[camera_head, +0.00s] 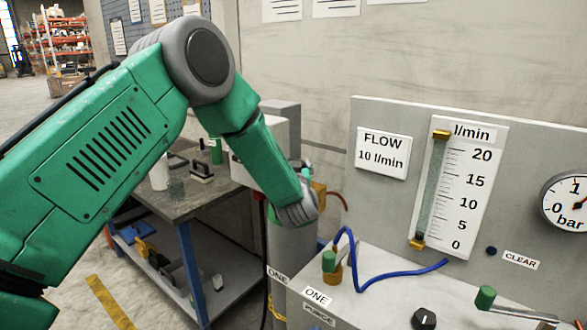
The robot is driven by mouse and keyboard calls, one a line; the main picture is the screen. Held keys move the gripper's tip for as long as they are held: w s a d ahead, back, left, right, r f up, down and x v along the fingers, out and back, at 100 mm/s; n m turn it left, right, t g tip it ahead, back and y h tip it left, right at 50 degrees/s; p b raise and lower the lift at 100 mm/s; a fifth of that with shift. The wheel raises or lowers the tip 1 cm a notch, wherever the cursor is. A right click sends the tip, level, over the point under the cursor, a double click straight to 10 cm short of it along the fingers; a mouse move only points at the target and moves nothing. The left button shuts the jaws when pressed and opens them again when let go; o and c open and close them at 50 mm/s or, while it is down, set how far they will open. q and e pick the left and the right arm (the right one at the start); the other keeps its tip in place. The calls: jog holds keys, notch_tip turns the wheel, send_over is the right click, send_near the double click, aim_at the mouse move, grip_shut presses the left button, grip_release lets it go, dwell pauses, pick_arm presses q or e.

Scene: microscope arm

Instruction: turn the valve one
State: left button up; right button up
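A grey gas cylinder (292,245) with a label ONE (278,275) stands between the workbench and the panel console. Brass-coloured fittings (319,196) show at its top, with a red-brown hose leading off to the right. My green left arm reaches in from the left, and its wrist end with the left gripper (298,208) is over the cylinder's top. The fingers are hidden by the wrist, so I cannot tell whether they touch the valve there. A green-capped brass fitting (329,262) stands on the console beside another ONE label (317,297). My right gripper is out of view.
The flow panel (385,210) carries a 10 l/min sign, a flow tube scale (465,180) and a bar gauge (568,203). A blue hose (390,273), black knob (423,318) and green-tipped lever (487,297) are on the console. A workbench (190,205) stands left.

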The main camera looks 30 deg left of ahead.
pick_arm(q)
jog(key=shift+w+r+n+g+y, duration=0.15)
jog(key=shift+r+n+g+y, duration=0.25)
jog(key=shift+n+y, duration=0.25)
jog(key=shift+y, duration=0.25)
jog(key=o, duration=1.2)
jog(key=shift+c, duration=0.2)
jog(key=shift+d, duration=0.1)
jog(key=shift+s, duration=0.2)
jog(key=shift+d+f, duration=0.15)
jog(key=v, duration=1.1)
jog(key=shift+s+d+r, duration=0.25)
jog(key=shift+d+r, duration=0.05)
jog(key=shift+d, duration=0.05)
